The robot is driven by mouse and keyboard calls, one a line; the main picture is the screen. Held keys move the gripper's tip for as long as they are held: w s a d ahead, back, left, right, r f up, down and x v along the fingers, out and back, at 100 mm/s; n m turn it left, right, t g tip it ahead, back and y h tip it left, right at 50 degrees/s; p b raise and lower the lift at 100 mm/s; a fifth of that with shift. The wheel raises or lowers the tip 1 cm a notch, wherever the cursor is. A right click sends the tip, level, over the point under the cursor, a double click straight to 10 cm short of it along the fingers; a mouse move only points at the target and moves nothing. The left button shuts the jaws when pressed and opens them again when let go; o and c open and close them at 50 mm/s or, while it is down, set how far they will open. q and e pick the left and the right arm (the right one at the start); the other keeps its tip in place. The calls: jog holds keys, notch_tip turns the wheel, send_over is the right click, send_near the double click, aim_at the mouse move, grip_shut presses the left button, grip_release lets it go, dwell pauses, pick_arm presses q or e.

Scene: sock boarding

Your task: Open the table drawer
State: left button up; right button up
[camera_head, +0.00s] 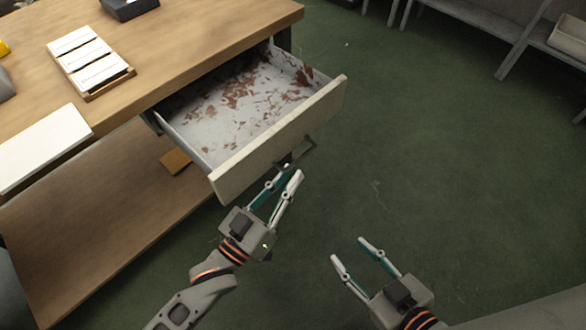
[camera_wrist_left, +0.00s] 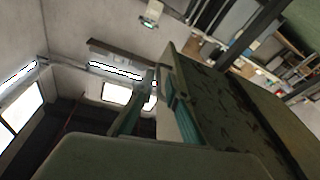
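The wooden table (camera_head: 190,25) has its drawer (camera_head: 262,140) pulled well out. The drawer's inside is whitish with reddish-brown patches. A dark bar handle (camera_head: 298,153) is on the drawer's front panel. My left gripper (camera_head: 290,172) is just in front of the panel, with its fingertips close below the handle. Its fingers are apart; whether they touch the handle is unclear. In the left wrist view, its two fingers (camera_wrist_left: 155,72) show beside a large dark greenish panel. My right gripper (camera_head: 349,249) is open and empty over the floor, right of the left one.
A tray with white cards (camera_head: 90,62), a white board (camera_head: 42,147) and a dark box (camera_head: 130,8) are on the tabletop. A lower wooden shelf (camera_head: 90,225) is under the table. Green floor (camera_head: 430,150) is clear on the right. Grey benches (camera_head: 480,40) stand at the back right.

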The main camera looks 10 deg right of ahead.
pick_arm(q)
jog(key=shift+s+a+f, duration=0.45)
jog(key=shift+s+a, duration=0.15)
jog(key=shift+s, duration=0.05)
jog(key=shift+s+a+f, duration=0.45)
jog(key=shift+s+a, duration=0.15)
dwell(0.4)
